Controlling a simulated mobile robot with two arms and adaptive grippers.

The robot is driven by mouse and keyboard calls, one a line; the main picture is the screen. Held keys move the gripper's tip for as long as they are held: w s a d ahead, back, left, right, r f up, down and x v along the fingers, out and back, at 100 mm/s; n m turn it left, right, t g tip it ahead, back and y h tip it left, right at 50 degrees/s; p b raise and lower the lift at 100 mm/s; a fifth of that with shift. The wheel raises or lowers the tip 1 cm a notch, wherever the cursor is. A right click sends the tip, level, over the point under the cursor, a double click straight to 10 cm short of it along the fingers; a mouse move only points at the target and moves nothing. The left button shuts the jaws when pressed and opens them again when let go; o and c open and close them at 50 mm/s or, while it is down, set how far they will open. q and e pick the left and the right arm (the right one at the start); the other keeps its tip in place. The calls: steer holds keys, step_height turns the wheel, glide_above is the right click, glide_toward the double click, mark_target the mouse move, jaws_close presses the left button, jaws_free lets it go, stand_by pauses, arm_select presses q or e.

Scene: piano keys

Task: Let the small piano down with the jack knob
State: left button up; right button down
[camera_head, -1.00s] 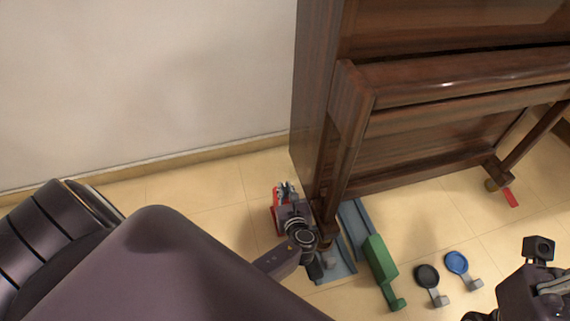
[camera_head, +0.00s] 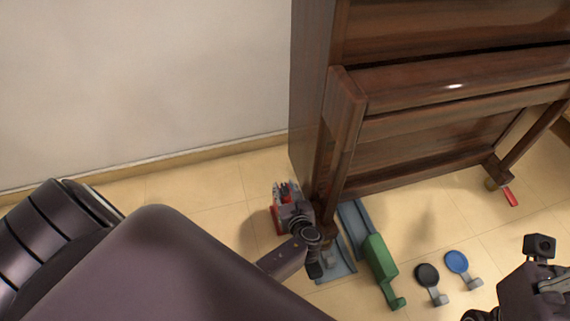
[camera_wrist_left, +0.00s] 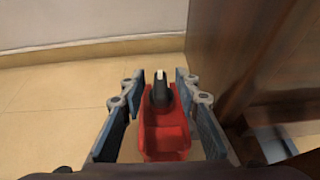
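The brown upright piano (camera_head: 405,178) stands against the wall in the head view. A red jack (camera_head: 275,220) is at its left end by the front leg; the wrist view shows the jack (camera_wrist_left: 165,140) with a black knob (camera_wrist_left: 161,93) on top, bearing a pale mark. My left gripper (camera_head: 287,192) is over the jack. In the wrist view its fingers (camera_wrist_left: 161,88) are apart, one on each side of the knob, with gaps visible. My right gripper (camera_head: 552,286) is at the lower right edge of the head view, partly cut off; its finger state is unclear.
A blue-grey ramp-like piece (camera_head: 355,218) and a green block with a handle (camera_head: 379,258) lie by the left leg. A black disc (camera_head: 427,275) and a blue disc (camera_head: 457,262) lie on the floor. A red piece (camera_head: 511,197) is by the right leg.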

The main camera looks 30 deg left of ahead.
arm_select(q)
steer(key=v, duration=1.2)
